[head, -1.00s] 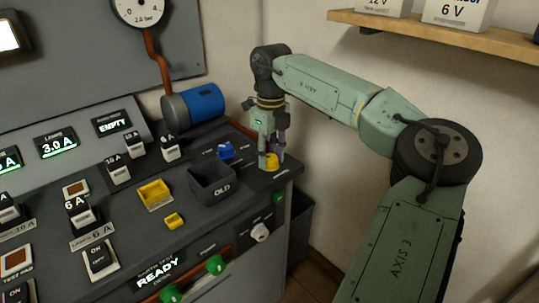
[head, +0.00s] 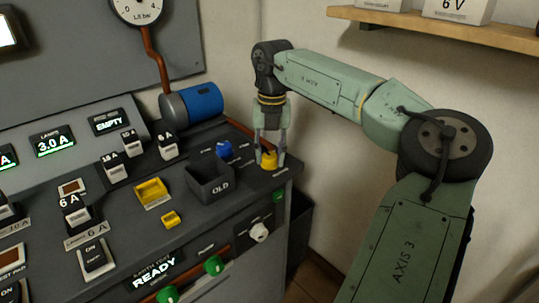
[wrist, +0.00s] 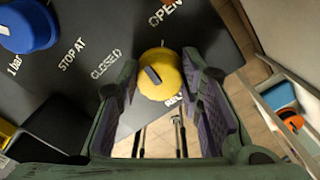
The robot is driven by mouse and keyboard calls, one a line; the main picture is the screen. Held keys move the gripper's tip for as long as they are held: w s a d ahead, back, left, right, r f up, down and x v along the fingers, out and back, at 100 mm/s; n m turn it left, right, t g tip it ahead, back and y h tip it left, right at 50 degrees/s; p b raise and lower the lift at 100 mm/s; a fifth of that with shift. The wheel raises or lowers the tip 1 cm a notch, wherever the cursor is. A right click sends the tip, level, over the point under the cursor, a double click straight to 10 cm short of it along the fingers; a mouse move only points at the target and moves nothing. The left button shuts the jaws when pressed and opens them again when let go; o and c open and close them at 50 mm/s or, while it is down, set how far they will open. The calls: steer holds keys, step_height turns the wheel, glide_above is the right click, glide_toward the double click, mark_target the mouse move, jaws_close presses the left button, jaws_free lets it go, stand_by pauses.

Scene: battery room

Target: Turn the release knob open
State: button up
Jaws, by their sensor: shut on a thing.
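The yellow release knob (head: 269,161) stands on the right end of the dark bench top. In the wrist view the knob (wrist: 166,86) is round with a dark mark on its upper left side. The printed word CLOSED lies to its left and OPEN above it. My gripper (head: 270,148) points down from above, with one finger on each side of the knob. In the wrist view my gripper (wrist: 163,73) has its purple-grey pads at the knob's sides. The gripper is shut on the knob. The pads partly hide the lettering around it.
A blue knob (head: 224,149) sits left of the yellow one, near the open dark OLD bin (head: 210,183). A blue cylinder (head: 203,101) lies behind. A wooden shelf (head: 440,27) is on the wall at upper right. A pressure gauge (head: 137,8) hangs at upper left.

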mark_target(272, 155)
steer(key=m+b, duration=0.1)
steer(key=m, duration=0.2)
steer(key=shift+m, duration=0.3)
steer(key=shift+d+m+b, duration=0.1)
steer(key=shift+m+b, duration=0.3)
steer(key=shift+m, duration=1.5)
steer(key=o, duration=1.2)
steer(key=shift+c, duration=0.2)
step_height(272, 155, up, 12)
steer(key=shift+s+d, duration=0.15)
